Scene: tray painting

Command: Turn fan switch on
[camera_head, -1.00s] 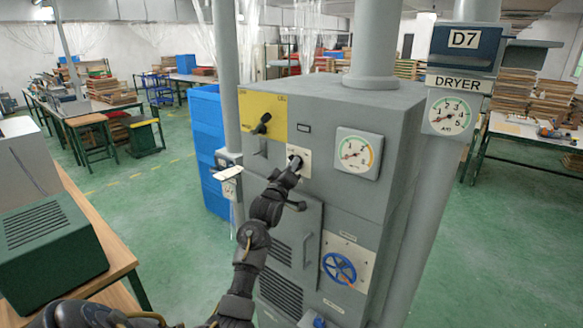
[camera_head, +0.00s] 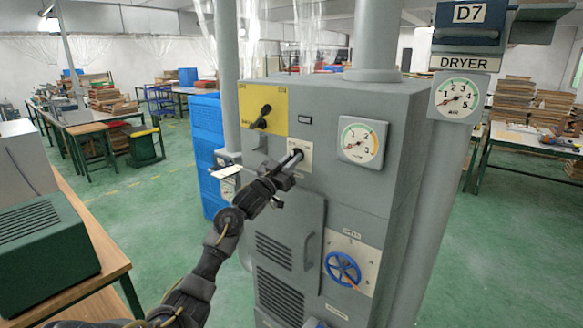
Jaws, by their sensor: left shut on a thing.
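The grey dryer cabinet (camera_head: 400,135) stands in front of me. A small white plate (camera_head: 305,146) on its front carries a switch, mostly hidden behind my fingertips. My left gripper (camera_head: 296,157) reaches up from the lower left and is shut on this switch, its fingers slanting up to the right. The lettering on the plate is too small to read. A yellow panel (camera_head: 276,97) with a black lever (camera_head: 262,117) is above and left of the plate. My right gripper is not in view.
A round gauge (camera_head: 360,142) sits right of the plate. A blue handwheel (camera_head: 342,268) and a vented door (camera_head: 287,235) are lower down. A blue bin (camera_head: 206,125) stands left of the cabinet. A wooden bench with a green box (camera_head: 40,253) is at the left.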

